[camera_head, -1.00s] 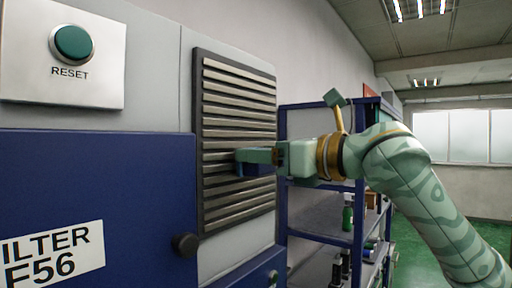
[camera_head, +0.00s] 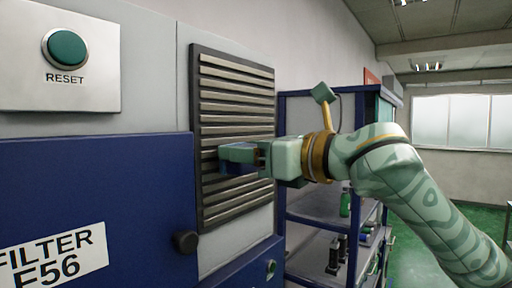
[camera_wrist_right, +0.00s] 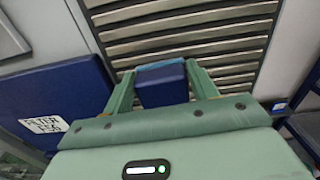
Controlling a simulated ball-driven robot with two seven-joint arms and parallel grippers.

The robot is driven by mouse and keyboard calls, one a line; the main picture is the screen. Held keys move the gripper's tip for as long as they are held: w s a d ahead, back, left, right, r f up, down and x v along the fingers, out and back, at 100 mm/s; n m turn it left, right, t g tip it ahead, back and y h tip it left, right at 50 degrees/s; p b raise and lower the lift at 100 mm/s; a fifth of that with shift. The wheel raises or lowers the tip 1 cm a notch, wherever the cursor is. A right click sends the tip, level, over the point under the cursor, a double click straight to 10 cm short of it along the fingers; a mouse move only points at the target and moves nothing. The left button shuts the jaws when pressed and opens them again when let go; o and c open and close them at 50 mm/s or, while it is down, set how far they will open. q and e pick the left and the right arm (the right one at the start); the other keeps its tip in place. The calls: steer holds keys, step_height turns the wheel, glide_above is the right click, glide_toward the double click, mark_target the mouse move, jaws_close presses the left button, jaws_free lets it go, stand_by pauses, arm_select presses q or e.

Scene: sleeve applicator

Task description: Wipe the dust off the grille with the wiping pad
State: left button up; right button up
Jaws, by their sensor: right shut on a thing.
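The grille (camera_head: 236,105) is a dark-framed panel of pale horizontal slats on the grey machine front; it also fills the upper middle of the right wrist view (camera_wrist_right: 185,28). My right gripper (camera_head: 240,158) comes in from the right, in front of the grille's lower middle. It is shut on the wiping pad (camera_wrist_right: 162,86), a dark blue block with a lighter blue face turned to the grille. The pad (camera_head: 238,168) is partly hidden by the fingers in the head view. I cannot tell whether it touches the slats. My left gripper is not in view.
A green RESET button (camera_head: 65,49) is at the upper left. A dark round knob (camera_head: 185,241) sticks out below the grille's left side. A blue shelf unit (camera_head: 318,215) with bottles stands right of the machine, behind my right arm.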

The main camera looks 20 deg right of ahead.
steer(key=shift+v, duration=2.85)
steer(key=v, duration=0.3)
steer(key=shift+w+f, duration=0.1)
